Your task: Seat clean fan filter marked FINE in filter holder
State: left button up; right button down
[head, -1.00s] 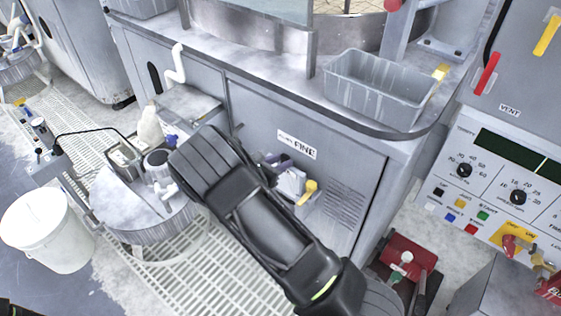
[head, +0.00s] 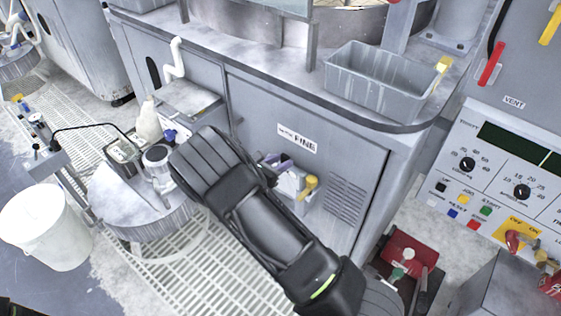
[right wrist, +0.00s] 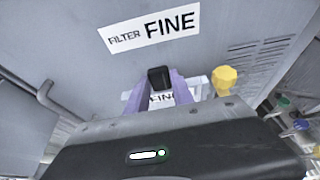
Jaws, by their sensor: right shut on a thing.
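The right gripper (right wrist: 160,84) shows in the right wrist view as two purple fingers, shut on a black tab. A white piece marked FINE (right wrist: 162,98), which looks like the filter, shows between and behind the fingers, partly hidden. The filter holder is on the cabinet front below the label "FILTER FINE" (right wrist: 155,30). Its yellow knob (right wrist: 225,78) is right of the fingers. In the head view, the right gripper (head: 272,162) is mostly hidden behind my arm, close to the pale holder (head: 291,182). I cannot tell how deep the filter sits. My left gripper is out of view.
A grey bin (head: 375,85) stands on the ledge above the cabinet (head: 330,165). A control panel (head: 500,180) is at the right, with a red box (head: 412,255) on the floor near it. A round stand (head: 130,205) and white bucket (head: 45,228) are at the left.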

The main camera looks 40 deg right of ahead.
jog(key=shift+f+b, duration=1.6)
jog(key=shift+f, duration=0.5)
jog(key=c, duration=1)
grip_release()
jog(key=v, duration=0.8)
jog(key=shift+d, duration=0.1)
